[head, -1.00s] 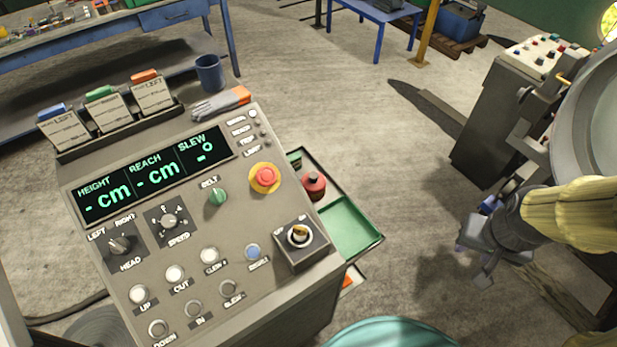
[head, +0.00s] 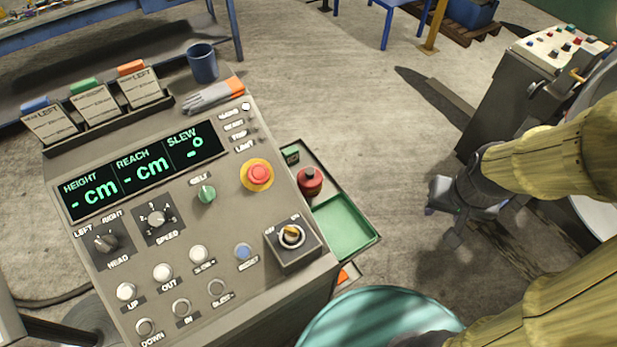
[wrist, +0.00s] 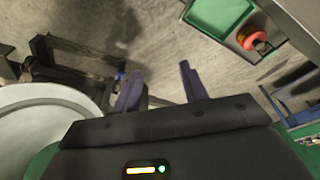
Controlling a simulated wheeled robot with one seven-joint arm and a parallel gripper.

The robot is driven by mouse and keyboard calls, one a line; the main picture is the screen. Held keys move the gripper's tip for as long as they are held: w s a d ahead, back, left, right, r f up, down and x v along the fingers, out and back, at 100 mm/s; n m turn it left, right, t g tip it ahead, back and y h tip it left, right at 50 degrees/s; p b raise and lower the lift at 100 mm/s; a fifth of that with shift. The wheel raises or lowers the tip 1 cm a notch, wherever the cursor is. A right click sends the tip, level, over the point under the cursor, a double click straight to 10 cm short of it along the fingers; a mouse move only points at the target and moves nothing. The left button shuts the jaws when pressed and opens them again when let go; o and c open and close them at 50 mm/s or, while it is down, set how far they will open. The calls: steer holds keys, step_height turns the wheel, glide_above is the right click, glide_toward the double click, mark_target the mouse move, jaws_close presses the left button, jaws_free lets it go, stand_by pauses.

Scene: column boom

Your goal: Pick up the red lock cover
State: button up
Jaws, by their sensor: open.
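In the wrist view the cover (wrist: 251,38) shows at the upper right, in a compartment beside the bare green part of the tray (wrist: 219,14). My gripper (head: 447,214) hangs to the right of the tray, apart from it, above the floor. In the wrist view my gripper (wrist: 160,88) has its two fingers spread with only floor between them.
The grey control console (head: 218,292) with knobs, buttons and a red emergency stop (head: 259,174) stands left of the tray. A teal round drum top (head: 375,318) is in front. A second console (head: 520,90) stands at right. Open floor lies behind the tray.

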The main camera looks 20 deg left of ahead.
steer(key=shift+o, duration=0.6)
steer(key=shift+w+a+f, duration=0.1)
steer(key=shift+f, duration=0.15)
steer(key=w+a+f+n+t+y+b, duration=0.35)
steer(key=w+a+f+t+b, duration=0.25)
steer(key=w+a+f+b, duration=0.85)
steer(key=a+f+n+t+y+b, duration=0.2)
steer(key=a+n+t+y+b, duration=0.1)
steer(key=a+b, duration=1.1)
steer(key=shift+w+a+f+n+y, duration=0.15)
steer(key=shift+w+a+n+y, duration=0.35)
steer(key=shift+a+y, duration=0.55)
steer(key=shift+d, duration=0.25)
